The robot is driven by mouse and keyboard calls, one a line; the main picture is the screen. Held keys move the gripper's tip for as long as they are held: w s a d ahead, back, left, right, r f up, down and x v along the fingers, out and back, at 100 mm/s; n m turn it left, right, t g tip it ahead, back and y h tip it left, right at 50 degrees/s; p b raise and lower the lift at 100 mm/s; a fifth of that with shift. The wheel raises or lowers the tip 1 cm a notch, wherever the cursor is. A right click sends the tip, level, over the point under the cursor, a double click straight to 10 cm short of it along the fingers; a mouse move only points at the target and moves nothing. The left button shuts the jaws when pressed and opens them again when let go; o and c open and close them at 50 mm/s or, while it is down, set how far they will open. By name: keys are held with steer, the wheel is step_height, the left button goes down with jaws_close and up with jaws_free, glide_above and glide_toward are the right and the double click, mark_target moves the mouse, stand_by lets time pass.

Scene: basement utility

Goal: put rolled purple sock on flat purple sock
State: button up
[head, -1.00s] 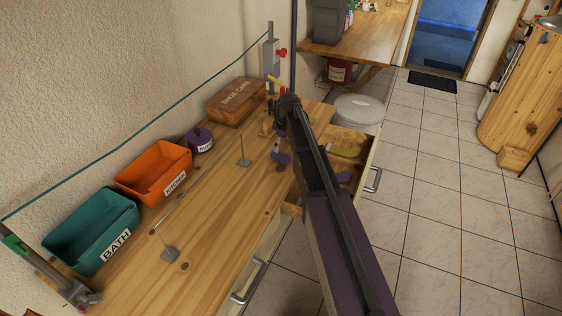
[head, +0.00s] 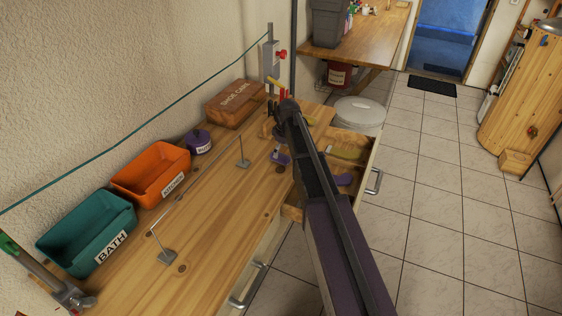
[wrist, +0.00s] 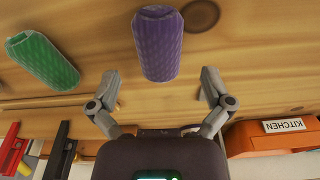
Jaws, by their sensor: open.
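The rolled purple sock (wrist: 158,42) lies on the wooden worktop in the wrist view, straight ahead of my gripper. My gripper (wrist: 160,74) is open and empty, with one finger to each side of the sock's near end; I see gaps on both sides.
A green roll (wrist: 42,60) lies left of the purple one in the wrist view. A yellowish flat piece (head: 348,153) is in the drawer (head: 360,194). Teal BATH (head: 80,238) and orange KITCHEN (head: 150,172) bins, a purple pot (head: 198,143) and a SHOE CARE box (head: 235,103) line the wall.

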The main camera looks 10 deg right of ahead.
mark_target(280, 155)
steer(key=shift+w+a+f+b, duration=0.1)
steer(key=shift+a+f+b, duration=0.05)
steer(key=shift+f+b, duration=1.5)
steer(key=shift+c, duration=0.2)
steer(key=c, duration=1)
steer(key=shift+c, duration=0.2)
steer(key=shift+p, duration=0.35)
step_height(280, 155, up, 4)
steer(key=p, duration=0.3)
steer(key=shift+f, duration=0.25)
steer(key=s+r+p, duration=0.1)
steer(key=s, duration=1.5)
steer(key=shift+r+p, duration=0.2)
steer(key=shift+p, duration=0.15)
